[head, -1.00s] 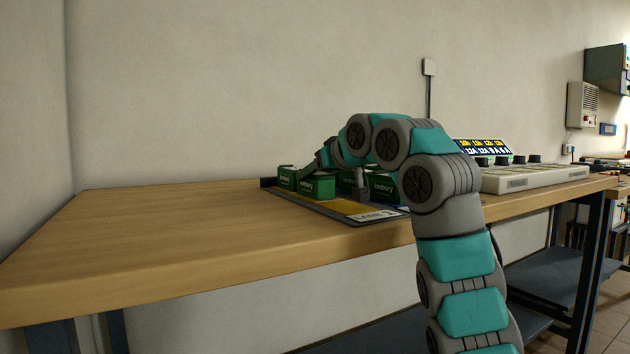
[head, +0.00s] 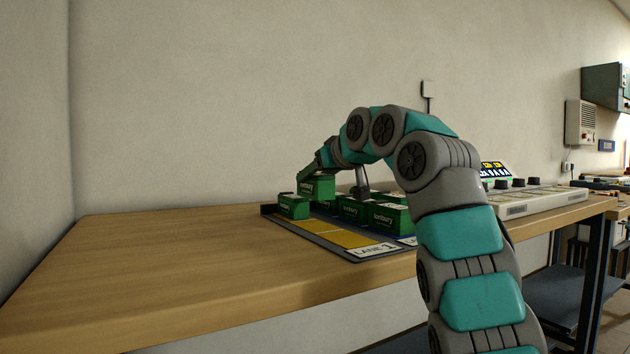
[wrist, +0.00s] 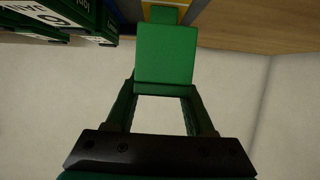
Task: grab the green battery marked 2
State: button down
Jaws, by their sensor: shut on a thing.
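A green battery (head: 317,187) is held by my gripper (head: 319,166) above the mat, behind and slightly right of another green battery (head: 293,207). In the wrist view the held battery (wrist: 166,52) sits between the two fingers (wrist: 165,88), which are shut on it. Its number is not readable in either view, so I cannot tell whether it is the one marked 2. More green batteries (head: 390,217) stand on the right part of the mat, partly behind my arm.
The lane mat (head: 340,236) with yellow areas and a "LANE 1" label lies on the wooden table (head: 170,255). A white panel with knobs (head: 535,202) stands at the right. The table's left side is clear. Numbered batteries (wrist: 60,20) show at the wrist view's upper left.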

notch_tip(320, 180, up, 12)
jog(key=p, duration=1)
